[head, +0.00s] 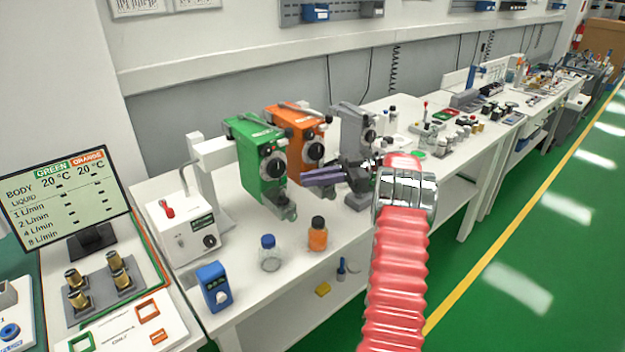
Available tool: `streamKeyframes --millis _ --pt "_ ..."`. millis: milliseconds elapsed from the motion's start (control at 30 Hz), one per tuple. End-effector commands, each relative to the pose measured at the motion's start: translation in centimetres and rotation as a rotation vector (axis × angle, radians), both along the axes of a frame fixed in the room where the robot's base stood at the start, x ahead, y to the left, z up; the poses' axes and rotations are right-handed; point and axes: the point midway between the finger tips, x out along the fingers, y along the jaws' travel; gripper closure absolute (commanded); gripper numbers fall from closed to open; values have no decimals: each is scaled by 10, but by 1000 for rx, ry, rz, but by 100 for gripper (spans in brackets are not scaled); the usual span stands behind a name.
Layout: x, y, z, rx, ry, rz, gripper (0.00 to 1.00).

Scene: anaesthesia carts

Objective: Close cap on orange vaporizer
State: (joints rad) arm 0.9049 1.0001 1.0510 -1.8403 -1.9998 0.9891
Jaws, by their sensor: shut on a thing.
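The orange vaporizer (290,118) hangs on the rail in the head view, with a black dial on its front. It is just right of the green vaporizer (258,150), which has a grey filler part (283,208) below its front. My gripper (306,179) reaches in from the right with purple fingers, at the lower front of the orange vaporizer. It is shut on a small part there, apparently the vaporizer's cap. The fingers hide the cap, so I cannot tell its angle or how it sits.
A bottle of orange liquid (318,236) and a clear blue-capped bottle (269,255) stand on the white bench below. A blue meter (214,287) is near the front edge. A grey device (354,128) stands close right of the orange vaporizer. A screen (78,195) is at left.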

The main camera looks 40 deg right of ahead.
Motion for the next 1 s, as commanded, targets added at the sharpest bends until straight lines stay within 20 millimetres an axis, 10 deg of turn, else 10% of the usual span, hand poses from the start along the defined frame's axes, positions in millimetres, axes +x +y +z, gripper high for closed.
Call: streamKeyframes --millis 433,467,700,1000 --pt "1 1 1 -1 -2 10 100" --pt "1 1 1 -1 -2 10 86" --pt "0 1 1 -1 -1 10 69" --pt "1 1 1 -1 -1 11 67"
